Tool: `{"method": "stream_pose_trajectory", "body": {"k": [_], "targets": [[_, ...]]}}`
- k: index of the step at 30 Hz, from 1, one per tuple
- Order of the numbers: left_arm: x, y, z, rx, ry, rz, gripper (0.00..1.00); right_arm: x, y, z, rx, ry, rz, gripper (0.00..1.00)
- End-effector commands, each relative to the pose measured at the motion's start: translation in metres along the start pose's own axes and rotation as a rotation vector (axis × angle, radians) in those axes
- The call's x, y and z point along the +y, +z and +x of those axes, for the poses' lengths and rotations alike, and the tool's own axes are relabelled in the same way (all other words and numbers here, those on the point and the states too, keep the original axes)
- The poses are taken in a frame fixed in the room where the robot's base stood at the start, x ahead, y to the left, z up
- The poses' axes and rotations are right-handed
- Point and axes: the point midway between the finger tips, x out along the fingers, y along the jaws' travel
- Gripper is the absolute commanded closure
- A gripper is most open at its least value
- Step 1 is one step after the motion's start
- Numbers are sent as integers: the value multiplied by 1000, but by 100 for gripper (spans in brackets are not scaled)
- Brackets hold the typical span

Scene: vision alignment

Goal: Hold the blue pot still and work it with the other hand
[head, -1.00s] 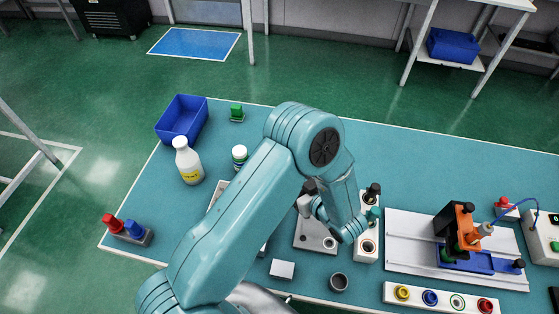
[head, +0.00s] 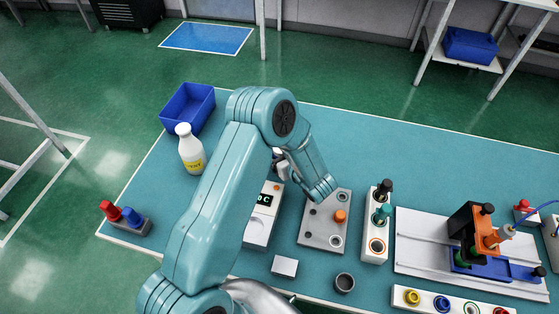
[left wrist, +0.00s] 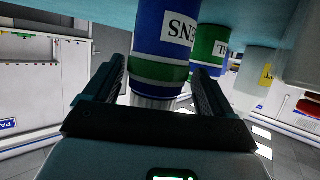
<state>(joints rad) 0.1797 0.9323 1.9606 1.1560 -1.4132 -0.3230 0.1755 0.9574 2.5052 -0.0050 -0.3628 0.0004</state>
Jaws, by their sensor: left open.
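In the left wrist view, where the table shows at the top, a blue and green pot (left wrist: 163,45) with a white label and a silvery end shows between my left gripper's fingers. My left gripper (left wrist: 160,92) is open, with a finger at each side of this pot; contact cannot be told. A second blue and green pot (left wrist: 209,48) is just behind it to the right. In the head view my left arm hides both pots and most of the gripper (head: 281,165). My right gripper is in neither view.
A blue bin (head: 189,108) and white bottle (head: 189,148) stand left of my arm. A red and blue button block (head: 126,220) is at the left edge. A grey plate (head: 325,222), white block (head: 376,225) and fixture (head: 480,238) lie right. The back right table is clear.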

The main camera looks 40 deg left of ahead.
Motion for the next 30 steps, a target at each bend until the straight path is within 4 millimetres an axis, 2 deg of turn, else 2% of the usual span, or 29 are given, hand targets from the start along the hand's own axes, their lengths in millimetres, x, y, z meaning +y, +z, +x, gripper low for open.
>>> {"method": "stream_pose_trajectory", "body": {"k": [1, 4, 11, 12, 14, 15, 17, 18, 26, 30], "targets": [[0, 3, 9, 0, -2, -3, 16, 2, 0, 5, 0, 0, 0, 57], [2, 2, 18, 0, 0, -1, 16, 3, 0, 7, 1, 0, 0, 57], [2, 0, 19, 0, 1, 0, 16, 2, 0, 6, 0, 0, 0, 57], [2, 0, 19, 0, 1, 0, 22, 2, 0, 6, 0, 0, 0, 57], [2, 0, 19, -1, 1, 0, 42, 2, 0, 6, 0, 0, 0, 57], [2, 0, 19, -1, 1, 0, 55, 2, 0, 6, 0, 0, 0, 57], [2, 1, 19, -1, 1, 0, 74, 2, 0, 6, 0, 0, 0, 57], [2, 1, 19, -1, 2, 0, 77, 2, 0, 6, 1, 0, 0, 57], [2, 0, 18, -1, 1, 0, 77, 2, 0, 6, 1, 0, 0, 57], [2, -8, 16, 1, 2, -2, 77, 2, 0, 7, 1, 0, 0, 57]]}}
